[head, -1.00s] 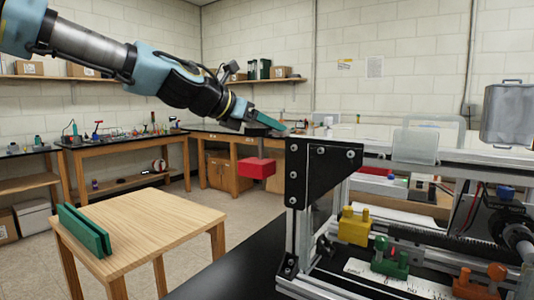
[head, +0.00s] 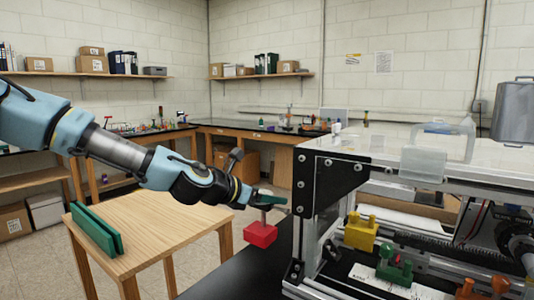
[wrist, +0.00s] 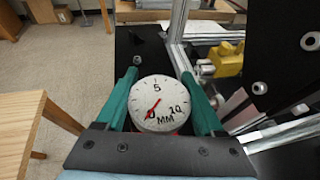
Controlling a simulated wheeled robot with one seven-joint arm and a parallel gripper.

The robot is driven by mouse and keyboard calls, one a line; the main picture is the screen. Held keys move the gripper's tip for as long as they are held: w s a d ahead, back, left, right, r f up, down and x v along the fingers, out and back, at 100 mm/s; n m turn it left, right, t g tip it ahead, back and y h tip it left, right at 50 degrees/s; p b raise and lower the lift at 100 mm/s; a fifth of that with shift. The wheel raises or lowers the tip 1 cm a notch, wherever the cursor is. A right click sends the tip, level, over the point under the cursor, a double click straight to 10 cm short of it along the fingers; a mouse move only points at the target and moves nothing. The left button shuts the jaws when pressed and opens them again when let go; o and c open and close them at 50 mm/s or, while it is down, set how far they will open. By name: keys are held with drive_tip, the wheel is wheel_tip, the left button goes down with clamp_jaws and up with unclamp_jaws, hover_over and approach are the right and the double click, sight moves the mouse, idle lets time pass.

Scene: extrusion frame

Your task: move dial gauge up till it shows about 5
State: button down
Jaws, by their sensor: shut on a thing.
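The dial gauge has a round white face (wrist: 160,92) marked 0, 5, 10 and MM in the wrist view. Its red needle points to the lower left, at about 0. In the head view its red block (head: 261,235) hangs on a short stem below the dial. My gripper (head: 268,198) is shut on the gauge, with a green finger on each side of the dial in the wrist view. The gauge is left of the black corner plate (head: 325,185) of the extrusion frame. I cannot tell whether the red block touches anything; its underside is hidden.
A yellow block (head: 360,232) and a green clamp (head: 393,268) sit inside the frame, near a white ruler strip (head: 372,281). A wooden table (head: 150,235) with green upright plates (head: 96,231) stands at left. A dark bench top (head: 240,275) lies below the gauge.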

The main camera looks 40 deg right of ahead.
sight(276, 228)
drive_tip(key=f, duration=0.1)
drive_tip(key=s+f, duration=0.2)
drive_tip(key=f, duration=0.1)
drive_tip(key=shift+s+a+f, duration=0.1)
drive_tip(key=shift+s, duration=0.05)
drive_tip(key=shift+p, duration=0.35)
drive_tip(key=shift+s+f+b, duration=0.15)
drive_tip(key=shift+f+b, duration=0.7)
drive_tip(key=shift+f, duration=0.5)
